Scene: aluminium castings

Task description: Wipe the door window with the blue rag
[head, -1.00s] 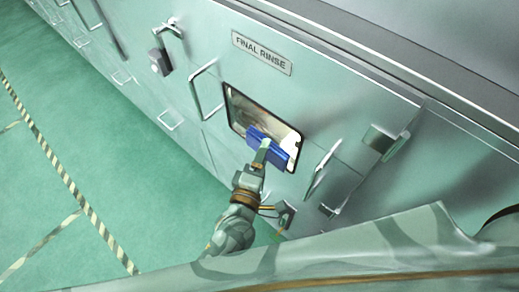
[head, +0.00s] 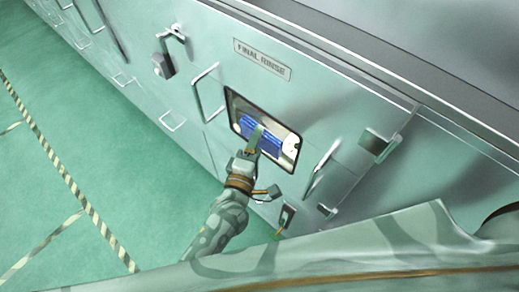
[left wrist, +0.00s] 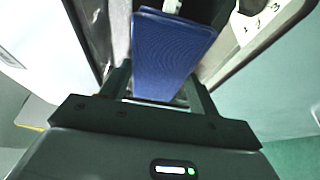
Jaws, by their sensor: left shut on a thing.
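The blue rag (head: 262,137) is in front of the door window (head: 290,153), over its middle and lower part. My left gripper (head: 259,139) is shut on the rag, which also shows between its fingers in the left wrist view (left wrist: 172,55). The window is a dark-framed pane in a pale green metal door under a "FINAL RINSE" label. The rag looks to be at the glass, but I cannot tell whether it presses on it. The gripper and rag hide part of the pane. My right gripper is not in view.
A bar handle (head: 207,92) stands out left of the window, and another handle (head: 322,168) to its right. Latches (head: 380,143) stick out further right. The green floor (head: 110,170) at left is clear apart from striped tape.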

